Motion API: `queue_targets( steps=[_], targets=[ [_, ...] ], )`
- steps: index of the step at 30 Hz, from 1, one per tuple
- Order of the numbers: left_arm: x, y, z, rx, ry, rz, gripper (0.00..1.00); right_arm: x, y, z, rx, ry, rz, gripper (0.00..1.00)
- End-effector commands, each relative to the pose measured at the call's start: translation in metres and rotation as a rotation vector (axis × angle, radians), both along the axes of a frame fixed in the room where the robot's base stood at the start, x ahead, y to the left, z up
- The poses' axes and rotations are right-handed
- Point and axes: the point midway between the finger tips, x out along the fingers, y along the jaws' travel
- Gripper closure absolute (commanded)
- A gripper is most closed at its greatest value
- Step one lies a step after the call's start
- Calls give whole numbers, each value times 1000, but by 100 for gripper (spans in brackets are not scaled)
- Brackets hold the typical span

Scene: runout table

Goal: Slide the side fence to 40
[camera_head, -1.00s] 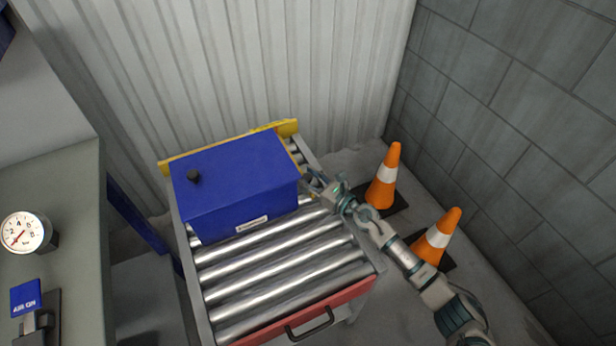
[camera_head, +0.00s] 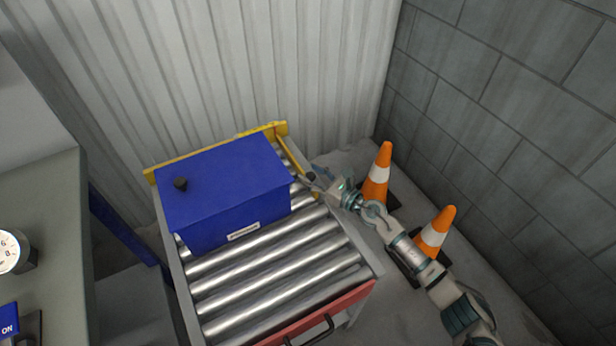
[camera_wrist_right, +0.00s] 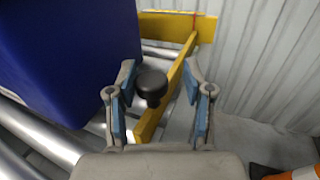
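The yellow side fence (camera_head: 294,158) shows as a narrow strip along the right side of the blue box (camera_head: 225,190). In the right wrist view the fence (camera_wrist_right: 172,92) runs away from me, with a black round knob (camera_wrist_right: 152,84) on it. My right gripper (camera_head: 313,180) is at the fence's near end. In the wrist view this gripper (camera_wrist_right: 160,80) is open, with its fingers on either side of the knob. The left finger is close to the knob, and a gap shows on the right. No scale numbers are readable. My left gripper is not in view.
The blue box sits on the metal rollers (camera_head: 270,273). A yellow end stop (camera_head: 205,150) lies behind it. A red bar with a black handle (camera_head: 318,330) closes the front. Two orange cones (camera_head: 380,172) stand right of the table, close to my right arm. A grey bench is at left.

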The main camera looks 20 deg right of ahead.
Motion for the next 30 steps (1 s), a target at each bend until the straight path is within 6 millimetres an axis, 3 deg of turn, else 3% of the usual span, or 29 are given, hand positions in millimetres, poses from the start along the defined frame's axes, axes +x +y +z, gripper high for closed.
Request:
queue_targets(
  steps=[11,24,30],
  targets=[
    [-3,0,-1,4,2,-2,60,-7,-2,-2,-2,2,6,44],
    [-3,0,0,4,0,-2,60,-80,-52,-4,-2,5,5,44],
    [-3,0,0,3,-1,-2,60,-98,-64,-4,1,4,5,44]
  ],
)
